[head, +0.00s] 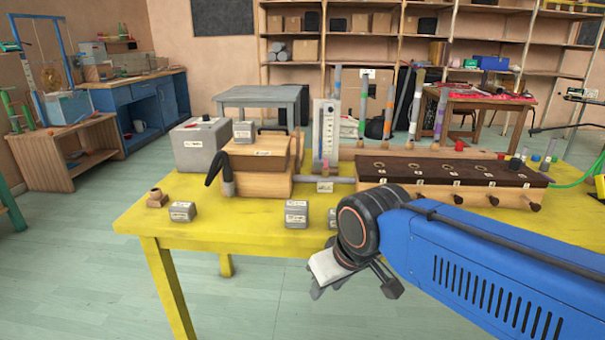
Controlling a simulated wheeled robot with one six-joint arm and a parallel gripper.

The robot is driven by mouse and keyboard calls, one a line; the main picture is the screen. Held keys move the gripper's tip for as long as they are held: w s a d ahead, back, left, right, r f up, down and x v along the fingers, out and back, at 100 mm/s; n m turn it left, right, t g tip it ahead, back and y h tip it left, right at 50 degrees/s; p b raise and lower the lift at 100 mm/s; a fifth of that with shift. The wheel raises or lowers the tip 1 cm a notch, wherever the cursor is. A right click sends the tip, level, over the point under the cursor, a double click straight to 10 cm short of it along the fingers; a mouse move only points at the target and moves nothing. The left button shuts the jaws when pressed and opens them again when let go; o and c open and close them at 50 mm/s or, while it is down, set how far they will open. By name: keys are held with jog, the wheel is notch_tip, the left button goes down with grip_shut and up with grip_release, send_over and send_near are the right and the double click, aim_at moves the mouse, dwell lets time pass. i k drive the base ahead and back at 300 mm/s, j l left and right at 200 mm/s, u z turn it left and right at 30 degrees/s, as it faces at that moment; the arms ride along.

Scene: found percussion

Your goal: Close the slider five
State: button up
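The slider box (455,172) has a dark brown top with several round holes and a light wood front. It stands at the back right of the yellow table. Small number labels run along its front, too small to read surely. Wooden slider pegs stick out of the front; the rightmost (535,207) is at the right end, and others (458,199) show further left. My blue arm covers the area in front of the box. My gripper (352,287) hangs at the table's front edge, left of and nearer than the pegs. Its fingers look apart, with nothing seen between them.
The yellow table (190,240) also carries a wooden bellows-like box (257,165), a grey box (200,145), small labelled grey blocks (297,213) and a brown knob (156,198). Upright tubes (388,105) rise behind the slider box. The floor at front left is clear.

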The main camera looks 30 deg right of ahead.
aim_at(536, 207)
jog(key=z, duration=1.4)
